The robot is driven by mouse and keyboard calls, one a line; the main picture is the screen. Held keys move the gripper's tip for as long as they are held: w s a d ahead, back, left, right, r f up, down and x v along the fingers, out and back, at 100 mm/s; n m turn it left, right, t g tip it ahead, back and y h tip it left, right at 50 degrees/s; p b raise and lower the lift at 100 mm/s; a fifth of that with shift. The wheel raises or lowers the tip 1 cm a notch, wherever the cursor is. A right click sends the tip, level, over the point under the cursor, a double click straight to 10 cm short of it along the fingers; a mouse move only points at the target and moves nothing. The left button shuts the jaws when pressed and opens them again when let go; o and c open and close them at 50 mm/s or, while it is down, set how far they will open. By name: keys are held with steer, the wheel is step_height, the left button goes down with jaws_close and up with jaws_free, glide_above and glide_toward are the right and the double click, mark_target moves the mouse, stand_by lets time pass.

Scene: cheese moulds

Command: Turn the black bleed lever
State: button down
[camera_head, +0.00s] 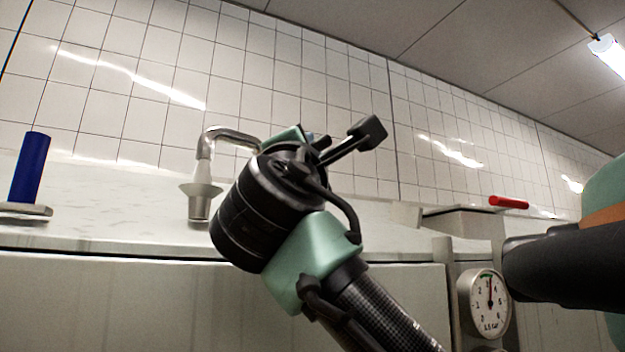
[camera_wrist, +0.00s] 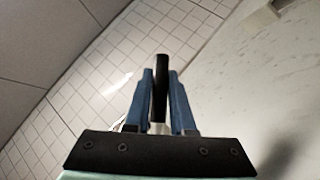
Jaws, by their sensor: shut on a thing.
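The black bleed lever (camera_wrist: 161,80) shows in the wrist view as a dark bar between the two blue fingers of my gripper (camera_wrist: 161,100). The fingers are shut on it, and its end sticks out a little past the fingertips. A pale metal part shows at its base between the fingers. In the head view my wrist and forearm stand in front, so the black lever and most of my fingers are hidden there.
A blue upright handle (camera_head: 30,168) stands at the left, and a red handle (camera_head: 508,202) lies level at the right. A bent metal pipe (camera_head: 204,150) is just left of my wrist. A round dial gauge (camera_head: 487,303) is at the lower right. A tiled wall (camera_head: 330,75) stands behind.

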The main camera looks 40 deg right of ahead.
steer(key=n+t, duration=0.2)
steer(key=r+n+t+y, duration=0.1)
steer(key=n, duration=0.1)
steer(key=shift+a+r, duration=0.1)
steer(key=shift+a, duration=0.3)
steer(key=shift+w+a+r+n+t+y, duration=0.1)
steer(key=shift+a+r+n+t+y, duration=0.1)
steer(key=shift+n+t+y, duration=0.55)
steer(key=shift+a+r+n+t+y, duration=0.15)
steer(key=shift+n+t+y, duration=0.3)
steer(key=shift+n, duration=0.55)
steer(key=shift+w+a+r+n+t+y, duration=0.1)
steer(key=shift+a+n+t+y, duration=0.15)
steer(key=shift+n+t+y, duration=0.45)
steer(key=shift+n, duration=0.25)
steer(key=c, duration=0.8)
jaws_free()
steer(key=shift+o, duration=0.2)
steer(key=shift+w, duration=0.1)
